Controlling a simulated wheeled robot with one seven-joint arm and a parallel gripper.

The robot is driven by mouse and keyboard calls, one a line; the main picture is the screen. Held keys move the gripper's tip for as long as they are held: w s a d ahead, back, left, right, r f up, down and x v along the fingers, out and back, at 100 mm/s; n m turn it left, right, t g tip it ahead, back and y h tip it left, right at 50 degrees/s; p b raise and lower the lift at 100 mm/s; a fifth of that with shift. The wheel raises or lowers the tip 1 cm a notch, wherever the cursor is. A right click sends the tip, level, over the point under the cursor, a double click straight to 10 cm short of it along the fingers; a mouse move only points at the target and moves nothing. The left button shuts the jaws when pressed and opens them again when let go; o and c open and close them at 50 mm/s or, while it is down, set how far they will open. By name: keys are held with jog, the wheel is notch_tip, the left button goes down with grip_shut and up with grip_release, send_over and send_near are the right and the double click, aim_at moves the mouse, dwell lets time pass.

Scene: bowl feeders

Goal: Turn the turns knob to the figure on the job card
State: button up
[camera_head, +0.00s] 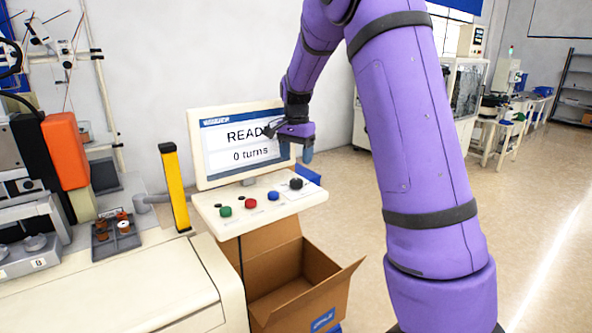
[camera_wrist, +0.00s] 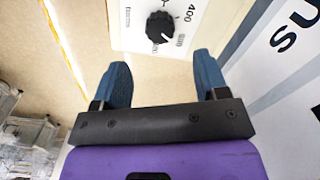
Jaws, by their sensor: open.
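The black turns knob (camera_head: 296,184) sits at the right end of the white control panel (camera_head: 262,203). In the wrist view the knob (camera_wrist: 160,27) shows near the top, with the printed figure 400 beside it; the other markings are too small to read surely. My gripper (camera_wrist: 160,78) is open, its two blue fingers apart and empty, with the knob beyond the fingertips and not touched. In the head view my gripper (camera_head: 307,155) hangs above the panel's right end. The screen (camera_head: 238,150) reads "READ", partly covered by my gripper, and "0 turns". No job card can be made out.
Green (camera_head: 225,211), red (camera_head: 251,203) and blue (camera_head: 273,195) buttons lie left of the knob. A yellow post (camera_head: 174,187) stands left of the screen. An open cardboard box (camera_head: 293,283) sits below the panel. Floor to the right is clear.

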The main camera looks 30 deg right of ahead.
jog(key=shift+r, duration=1.55)
jog(key=shift+r, duration=0.1)
jog(key=s+a+r+n+t, duration=0.1)
jog(key=s+a+r+n, duration=0.25)
jog(key=s, duration=0.45)
jog(key=s+a+r+n+t, duration=0.25)
jog(key=s+a, duration=0.25)
jog(key=s, duration=0.4)
jog(key=s+a+r+n, duration=0.3)
jog(key=s+a+n, duration=0.1)
jog(key=s, duration=0.4)
jog(key=s+a+f+n+t, duration=0.2)
jog(key=s+n, duration=0.1)
jog(key=s, duration=0.6)
jog(key=shift+s+a+f, duration=0.2)
jog(key=shift+a, duration=0.1)
